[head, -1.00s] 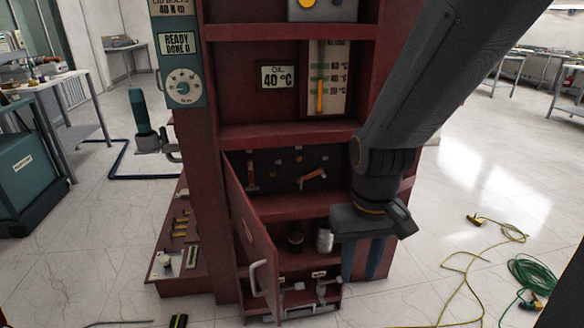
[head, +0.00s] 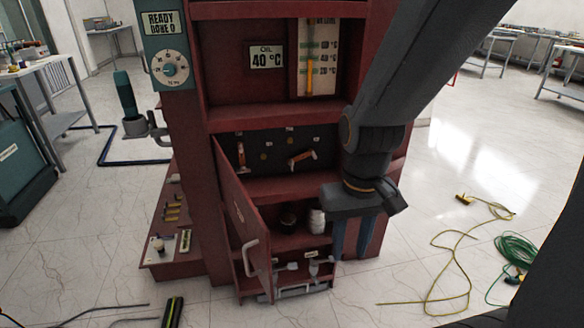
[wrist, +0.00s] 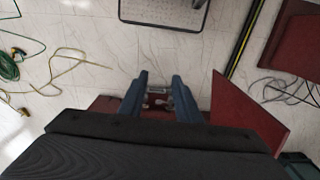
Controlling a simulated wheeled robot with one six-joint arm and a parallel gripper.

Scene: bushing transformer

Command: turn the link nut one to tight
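My gripper (head: 352,238) points straight down in front of the red cabinet (head: 198,180), at the right of its lower opening. Its two blue fingers are apart with nothing gripped between them. In the wrist view, small grey metal parts (wrist: 158,101) show between and below the fingers (wrist: 160,78). In the head view, grey link-like hardware (head: 287,267) sits on the low ledge at the cabinet's foot, left of and below the fingertips. I cannot tell which part is link nut one; it is too small to make out.
A red cabinet door (head: 243,225) stands open to the left of the gripper. A dark and a pale cylinder (head: 316,222) stand on the shelf behind. Orange-handled tools (head: 301,158) hang above. A yellow cable (head: 440,270) and green hose (head: 515,252) lie on the floor at right.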

